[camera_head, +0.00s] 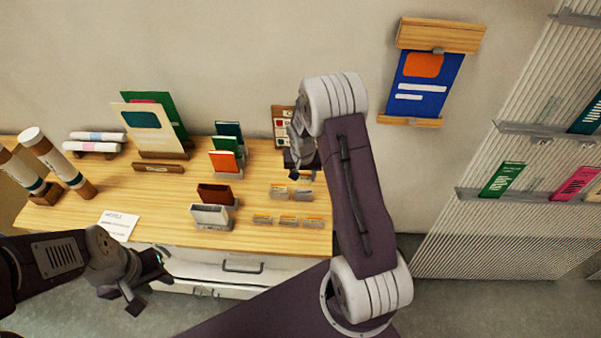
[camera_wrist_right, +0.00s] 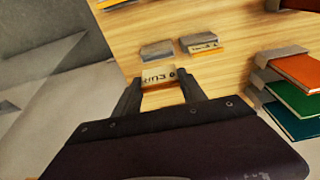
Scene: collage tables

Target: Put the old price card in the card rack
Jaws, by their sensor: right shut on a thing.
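My right gripper (camera_wrist_right: 160,85) is shut on a small white price card (camera_wrist_right: 158,74) with dark print and an orange-brown lower edge. In the head view my right gripper (camera_head: 300,168) is above the table's right end, partly hidden by my arm. Small price-card holders stand below it, some with orange-edged cards (camera_head: 287,220). In the wrist view a grey holder (camera_wrist_right: 157,50) shows no clear card, and another beside it holds a card (camera_wrist_right: 203,44). A board with small coloured squares (camera_head: 281,124) stands at the back; I cannot tell whether it is the card rack. My left gripper (camera_head: 150,284) is open and empty before the table.
The wooden table (camera_head: 165,212) also bears coloured books in stands (camera_head: 224,161), brown and white boxes (camera_head: 210,214), a paper sheet (camera_head: 119,224) and rolls at left. A blue poster (camera_head: 425,82) hangs on the wall. A ribbed shelf panel (camera_head: 520,235) is at right.

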